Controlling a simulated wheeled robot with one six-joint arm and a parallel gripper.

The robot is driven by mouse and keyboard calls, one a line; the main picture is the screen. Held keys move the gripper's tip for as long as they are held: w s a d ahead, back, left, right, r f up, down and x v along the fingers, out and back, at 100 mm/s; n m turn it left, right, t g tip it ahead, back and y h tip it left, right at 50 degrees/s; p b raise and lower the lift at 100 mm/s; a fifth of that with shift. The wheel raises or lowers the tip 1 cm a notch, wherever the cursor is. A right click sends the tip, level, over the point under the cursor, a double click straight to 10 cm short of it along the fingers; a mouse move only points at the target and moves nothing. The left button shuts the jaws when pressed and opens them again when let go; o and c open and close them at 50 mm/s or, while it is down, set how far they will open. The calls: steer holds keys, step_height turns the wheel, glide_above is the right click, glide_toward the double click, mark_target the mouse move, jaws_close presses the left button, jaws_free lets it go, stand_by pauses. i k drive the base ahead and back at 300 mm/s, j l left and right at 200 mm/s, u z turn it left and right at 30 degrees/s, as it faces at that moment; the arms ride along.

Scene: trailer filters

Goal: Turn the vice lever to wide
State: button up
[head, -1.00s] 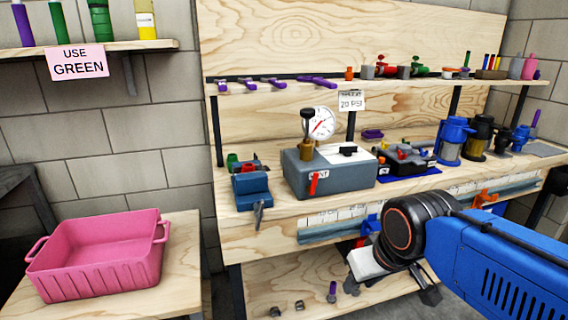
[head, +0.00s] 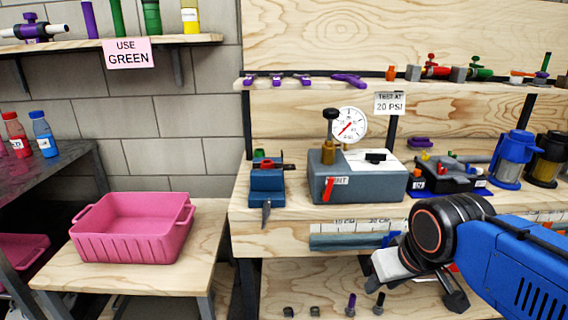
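The blue vice (head: 267,187) stands at the left front edge of the wooden workbench. Its grey lever (head: 266,214) hangs down at the front, over the bench edge. A small green and red piece (head: 263,163) shows at the vice's top; I cannot tell how it is held. My gripper (head: 418,285) is at the lower right, in front of the bench, well apart from the vice and lower than it. Its fingers are partly hidden behind the black wrist, so its opening is unclear. Any marking for wide is not readable.
A grey test box (head: 358,183) with a gauge (head: 350,125) stands just right of the vice. A pink bin (head: 133,228) sits on a low wooden table (head: 200,255) to the left. A lower shelf (head: 330,285) holds several small parts. A dark table (head: 50,168) stands far left.

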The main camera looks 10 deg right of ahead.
mark_target(266, 214)
steer(key=l+u, duration=0.25)
steer(key=l, duration=0.35)
steer(key=l+u, duration=0.2)
steer(key=l, duration=0.4)
steer(key=k+l+u, duration=0.25)
steer(key=l, duration=0.3)
steer(key=i+j+z, duration=0.2)
steer(key=j, duration=0.15)
steer(key=i+j+z, duration=0.15)
steer(key=j, duration=0.25)
steer(key=i+j+z, duration=0.2)
steer(key=j, duration=0.2)
steer(key=j+z, duration=0.2)
steer(key=j, duration=0.2)
steer(key=j+z, duration=0.2)
steer(key=j, duration=0.25)
steer(key=k+j+z, duration=0.2)
steer(key=j, duration=0.25)
steer(key=j+z, duration=0.15)
steer(key=j, duration=0.25)
steer(key=k+j+z, duration=0.2)
steer(key=k+j, duration=0.15)
steer(key=j, duration=0.1)
